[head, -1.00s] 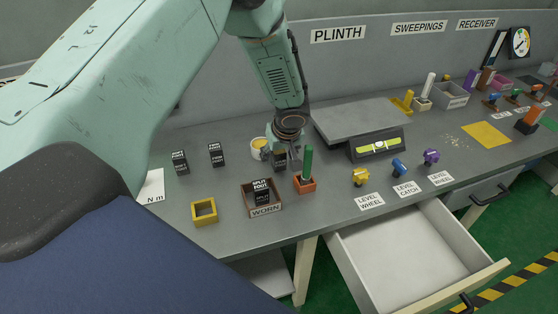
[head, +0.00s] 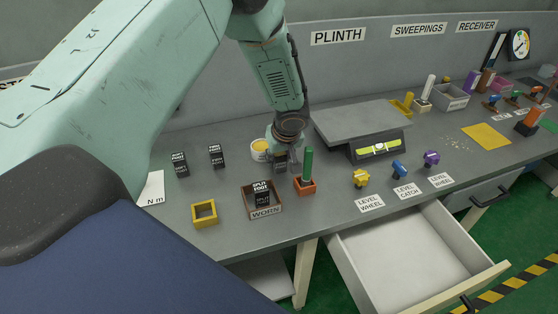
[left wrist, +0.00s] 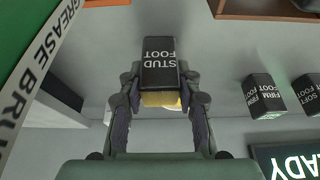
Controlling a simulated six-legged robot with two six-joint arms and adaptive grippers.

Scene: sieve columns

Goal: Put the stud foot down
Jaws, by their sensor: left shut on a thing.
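The stud foot is a small black block with white lettering. In the left wrist view the stud foot (left wrist: 159,62) is between the two fingers of my left gripper (left wrist: 160,103), which is shut on it. In the head view the left gripper (head: 281,158) hangs low over the bench, with the dark stud foot (head: 280,162) at its tips. I cannot tell whether the block touches the bench. My right gripper is not in view.
Close by are a tin (head: 260,150), a green brush in an orange holder (head: 305,187) and the WORN tray (head: 264,212) with the split foot. A soft foot (head: 180,164), firm foot (head: 217,157) and yellow frame (head: 204,213) stand left. The plinth (head: 350,120) is right.

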